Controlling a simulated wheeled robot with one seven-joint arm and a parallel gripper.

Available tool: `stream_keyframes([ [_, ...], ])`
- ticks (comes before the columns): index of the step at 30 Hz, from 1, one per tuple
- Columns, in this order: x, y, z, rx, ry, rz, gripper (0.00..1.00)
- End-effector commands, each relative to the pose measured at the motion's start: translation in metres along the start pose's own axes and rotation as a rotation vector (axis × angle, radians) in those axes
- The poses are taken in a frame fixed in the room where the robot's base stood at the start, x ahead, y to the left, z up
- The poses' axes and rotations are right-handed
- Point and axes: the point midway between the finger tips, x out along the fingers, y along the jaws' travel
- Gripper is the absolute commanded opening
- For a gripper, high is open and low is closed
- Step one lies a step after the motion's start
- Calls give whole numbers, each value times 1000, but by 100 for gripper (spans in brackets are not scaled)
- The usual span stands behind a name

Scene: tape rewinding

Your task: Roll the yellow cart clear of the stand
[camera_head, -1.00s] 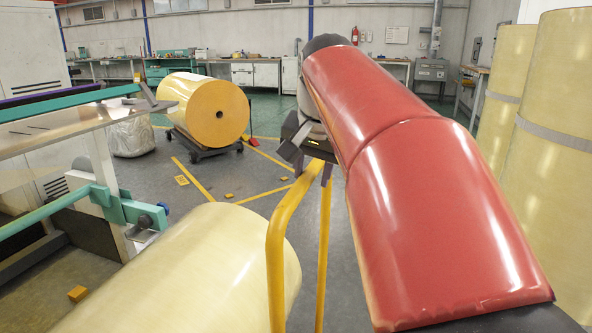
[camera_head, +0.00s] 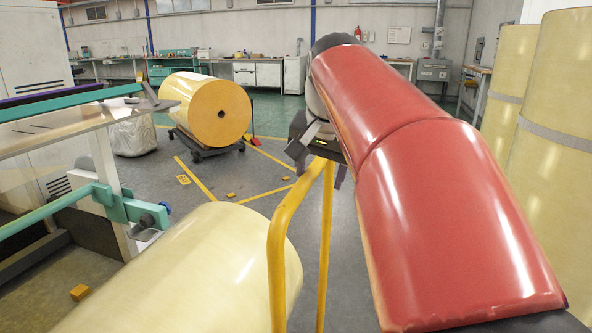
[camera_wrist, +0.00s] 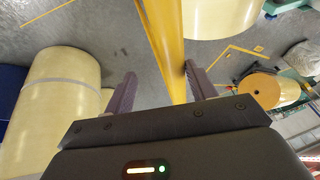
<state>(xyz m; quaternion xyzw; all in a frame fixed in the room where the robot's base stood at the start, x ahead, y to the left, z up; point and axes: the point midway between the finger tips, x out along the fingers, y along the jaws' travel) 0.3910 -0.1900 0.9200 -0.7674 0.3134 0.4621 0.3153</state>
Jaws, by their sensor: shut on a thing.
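The yellow cart shows as a bent yellow tube handle (camera_head: 283,225) in the head view, rising from the lower edge; its base is out of view. In the wrist view its yellow bar (camera_wrist: 166,35) runs between the fingers of my gripper (camera_wrist: 160,82), against the right finger. My gripper (camera_head: 328,165) is shut on the handle's top, partly hidden by my red arm in the head view. A cream roll (camera_head: 190,270) lies just left of the handle; whether the cart bears it is hidden. A stand with teal arms (camera_head: 130,208) is at the left, close to the roll.
A yellow-orange roll (camera_head: 205,105) rests on a dark dolly (camera_head: 205,147) farther back. Tall cream rolls (camera_head: 550,130) stand at the right. Small yellow blocks (camera_head: 80,292) and yellow floor lines (camera_head: 195,180) mark the grey floor. Open floor shows behind the handle.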

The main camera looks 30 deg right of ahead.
Motion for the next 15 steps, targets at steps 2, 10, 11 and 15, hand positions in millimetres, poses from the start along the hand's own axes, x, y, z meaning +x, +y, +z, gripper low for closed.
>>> stream_keyframes([
  [2, -2, 6, -3, 10, 8, 9, 45],
  [10, 0, 4, -2, 8, 6, 7, 45],
  [11, 0, 4, -2, 7, 5, 6, 45],
  [15, 0, 2, -2, 4, 4, 4, 45],
])
